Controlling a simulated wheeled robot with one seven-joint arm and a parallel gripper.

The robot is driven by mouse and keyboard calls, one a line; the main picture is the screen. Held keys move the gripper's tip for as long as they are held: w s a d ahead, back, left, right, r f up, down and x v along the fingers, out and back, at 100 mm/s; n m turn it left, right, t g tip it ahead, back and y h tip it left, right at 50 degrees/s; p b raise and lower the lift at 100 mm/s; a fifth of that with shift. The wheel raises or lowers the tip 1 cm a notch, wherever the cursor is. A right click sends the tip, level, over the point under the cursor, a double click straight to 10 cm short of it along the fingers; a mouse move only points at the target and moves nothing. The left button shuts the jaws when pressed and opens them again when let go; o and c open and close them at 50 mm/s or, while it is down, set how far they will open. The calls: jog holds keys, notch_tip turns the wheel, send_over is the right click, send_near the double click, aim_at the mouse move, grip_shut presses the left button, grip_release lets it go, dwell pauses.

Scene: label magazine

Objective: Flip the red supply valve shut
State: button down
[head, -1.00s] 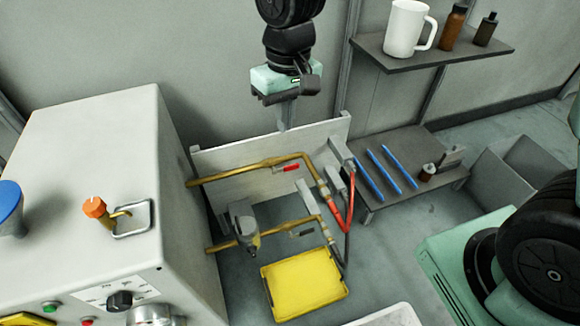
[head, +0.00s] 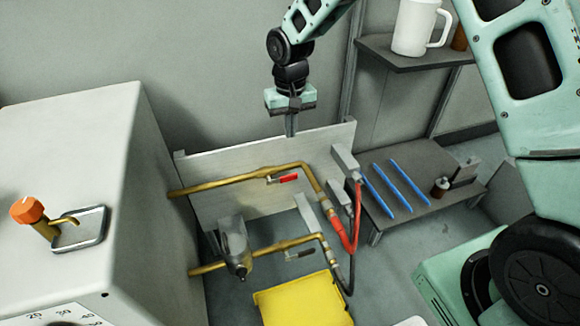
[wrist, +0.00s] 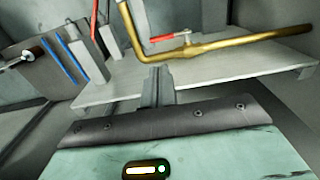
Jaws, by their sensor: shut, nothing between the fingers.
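The red supply valve handle (head: 288,178) is a short red lever on the upper brass pipe (head: 232,177), in front of a pale grey back panel (head: 210,158). In the head view it lies nearly in line with the pipe. My gripper (head: 290,132) is shut and empty, pointing down at the panel's top edge, above the valve and apart from it. In the wrist view the red handle (wrist: 168,38) shows beyond my gripper's fingers (wrist: 156,75), beside the brass pipe (wrist: 225,48).
A lower brass pipe (head: 265,250) carries a dark-handled valve (head: 300,254) and a grey filter bowl (head: 235,246). Red (head: 352,225) and black hoses hang at the right. A side table (head: 420,190) holds blue rods. A yellow tray (head: 300,302) lies below.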

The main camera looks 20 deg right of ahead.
jog(key=b, duration=0.5)
send_near(294, 179)
jog(key=f, duration=0.2)
jog(key=a+f, duration=0.1)
jog(key=f, duration=0.2)
jog(key=shift+w+f, duration=0.15)
jog(key=shift+p, duration=0.5)
jog(key=shift+d+f+y+p, duration=0.35)
jog(key=shift+d+y+p, duration=0.05)
jog(key=shift+y+p, duration=0.6)
jog(key=shift+d+f+y+p, duration=0.25)
jog(key=shift+f+y+p, duration=0.55)
jog(key=shift+y, duration=0.4)
jog(key=shift+f+y, duration=0.75)
jog(key=shift+y, duration=0.25)
jog(key=shift+a+f, duration=0.1)
jog(key=shift+f, duration=0.85)
